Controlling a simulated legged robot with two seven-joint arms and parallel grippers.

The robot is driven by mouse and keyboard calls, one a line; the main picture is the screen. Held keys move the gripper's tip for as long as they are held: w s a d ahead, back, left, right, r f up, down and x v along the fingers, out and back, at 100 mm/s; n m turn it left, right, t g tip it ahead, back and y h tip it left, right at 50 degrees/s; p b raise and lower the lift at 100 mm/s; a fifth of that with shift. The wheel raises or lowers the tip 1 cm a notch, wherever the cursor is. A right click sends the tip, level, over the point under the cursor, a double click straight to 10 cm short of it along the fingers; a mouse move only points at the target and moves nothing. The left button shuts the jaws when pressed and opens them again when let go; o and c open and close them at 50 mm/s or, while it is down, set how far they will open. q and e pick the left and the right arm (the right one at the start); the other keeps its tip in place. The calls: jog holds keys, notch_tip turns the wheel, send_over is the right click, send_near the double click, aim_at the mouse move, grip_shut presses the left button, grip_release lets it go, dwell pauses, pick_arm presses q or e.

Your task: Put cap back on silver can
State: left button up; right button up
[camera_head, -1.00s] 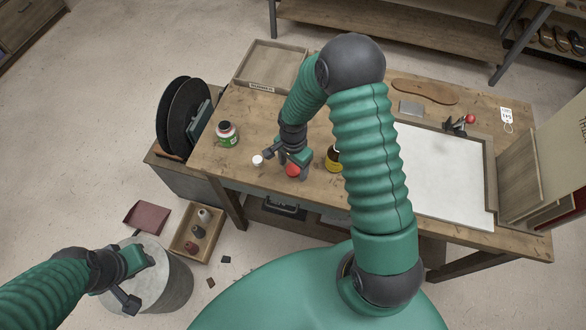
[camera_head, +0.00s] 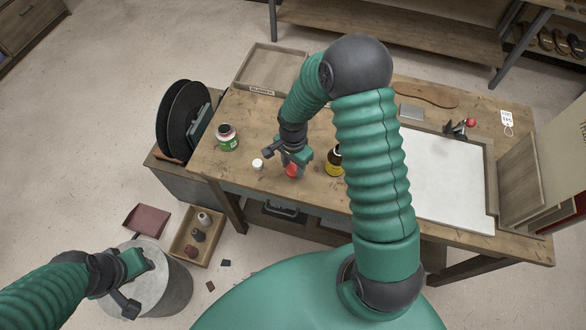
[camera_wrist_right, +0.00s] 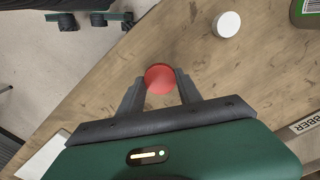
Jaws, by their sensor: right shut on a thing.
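My right gripper (camera_head: 290,168) is shut on a round red cap (camera_wrist_right: 160,78) at the front of the workbench. The cap sits between the fingertips in the right wrist view and shows as a small red patch in the head view. A white cap (camera_head: 257,164) lies on the bench just left of it. A green-labelled jar (camera_head: 227,139) stands farther left. A yellow and dark can (camera_head: 334,161) stands to the right, partly hidden by my right arm. I cannot make out a silver can. My left gripper (camera_head: 138,280) is over a grey drum, apparently open and empty.
The workbench (camera_head: 262,115) holds a wooden tray (camera_head: 270,68) at the back, and a white board (camera_head: 445,175) and a sole (camera_head: 426,94) to the right. Dark discs (camera_head: 180,118) stand left of the bench. A box of spools (camera_head: 198,237) is on the floor.

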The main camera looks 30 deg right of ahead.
jog(key=shift+r, duration=0.8)
jog(key=s+a+p, duration=0.2)
jog(key=s, duration=0.5)
jog(key=s+a+r+p, duration=0.1)
jog(key=s+a+p, duration=0.2)
jog(key=s, duration=0.5)
jog(key=shift+r+p, duration=0.2)
jog(key=shift+p, duration=0.1)
jog(key=shift+a, duration=0.15)
jog(key=w+a+r+n, duration=0.2)
jog(key=w+r+n, duration=1)
jog(key=n, duration=0.3)
jog(key=shift+w+a+r, duration=0.2)
jog(key=shift+w+r, duration=0.2)
jog(key=shift+w, duration=0.35)
